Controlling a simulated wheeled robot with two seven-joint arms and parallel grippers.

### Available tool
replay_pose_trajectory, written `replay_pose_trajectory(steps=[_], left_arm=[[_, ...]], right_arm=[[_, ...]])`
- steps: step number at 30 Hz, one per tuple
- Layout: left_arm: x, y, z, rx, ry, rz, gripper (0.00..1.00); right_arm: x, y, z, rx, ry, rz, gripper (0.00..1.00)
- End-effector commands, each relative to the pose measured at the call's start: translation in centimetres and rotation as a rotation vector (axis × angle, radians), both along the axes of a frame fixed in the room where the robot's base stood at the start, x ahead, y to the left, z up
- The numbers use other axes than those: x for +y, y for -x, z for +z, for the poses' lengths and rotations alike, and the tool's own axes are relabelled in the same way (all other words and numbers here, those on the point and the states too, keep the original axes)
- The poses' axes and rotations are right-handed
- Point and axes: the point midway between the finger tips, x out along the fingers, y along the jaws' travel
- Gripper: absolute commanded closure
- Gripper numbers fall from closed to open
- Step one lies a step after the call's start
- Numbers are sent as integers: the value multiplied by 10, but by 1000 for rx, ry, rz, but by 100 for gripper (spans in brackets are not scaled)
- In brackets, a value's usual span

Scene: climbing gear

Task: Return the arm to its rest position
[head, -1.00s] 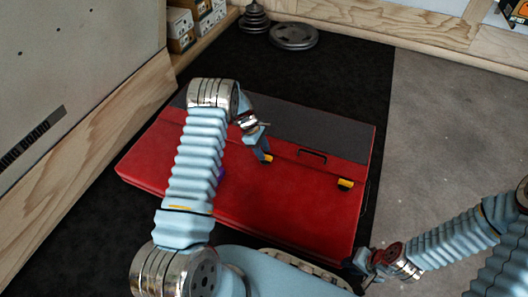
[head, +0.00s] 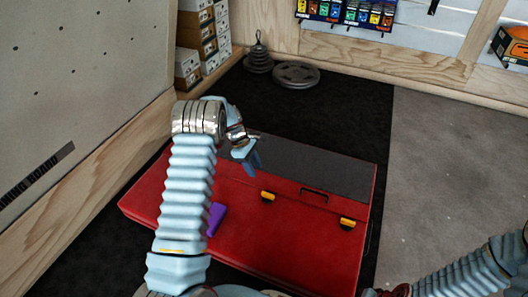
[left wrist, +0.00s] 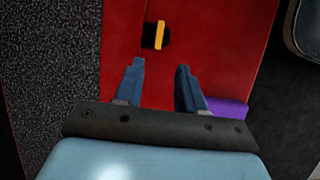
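My left arm reaches up and over a red case with a dark grey strip (head: 270,225). My left gripper (head: 252,166) hangs above the case, over the edge between the grey strip and the red part. In the left wrist view its two blue fingers (left wrist: 158,82) are apart with nothing between them, and a yellow latch (left wrist: 159,35) shows beyond the tips. A purple object (head: 216,217) lies on the red case beside my left arm, and partly shows in the left wrist view (left wrist: 228,108). My right arm is at the lower right; its gripper is out of view.
The case has two yellow latches (head: 267,197) and a black handle (head: 314,194). Weight plates (head: 296,75) lie on the black mat (head: 345,115) behind it. Boxes (head: 200,45) stand at the back left by a wooden wall. The grey floor at right (head: 450,145) is clear.

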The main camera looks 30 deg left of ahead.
Motion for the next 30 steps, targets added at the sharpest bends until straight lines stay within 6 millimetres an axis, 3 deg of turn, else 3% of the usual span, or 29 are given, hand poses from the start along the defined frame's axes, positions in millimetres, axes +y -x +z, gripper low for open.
replay_pose_trajectory(steps=[6, 10, 14, 15, 17, 21, 25, 30], left_arm=[[-3, 3, -2, -2, -3, -13, 61], [-26, 28, -21, -27, -34, -133, 61], [-79, 90, -47, -107, -86, -430, 61], [-99, 113, -50, -143, -97, -545, 61], [-128, 149, -50, -209, -109, -719, 61], [-187, 222, -30, -384, -105, -1072, 61], [-218, 263, -9, -510, -94, -1262, 61], [-229, 279, 0, -569, -91, -1336, 61]], right_arm=[[0, 0, 3, 0, 0, 0, 77], [1, 0, 20, 0, -1, 1, 77], [3, 1, 48, -1, -2, 5, 77], [3, 1, 57, -1, -2, 6, 77], [4, 2, 69, -1, -3, 7, 77], [6, 3, 89, -1, -4, 12, 77], [7, 4, 97, 0, -5, 13, 77], [7, 4, 99, -1, -5, 14, 77]])
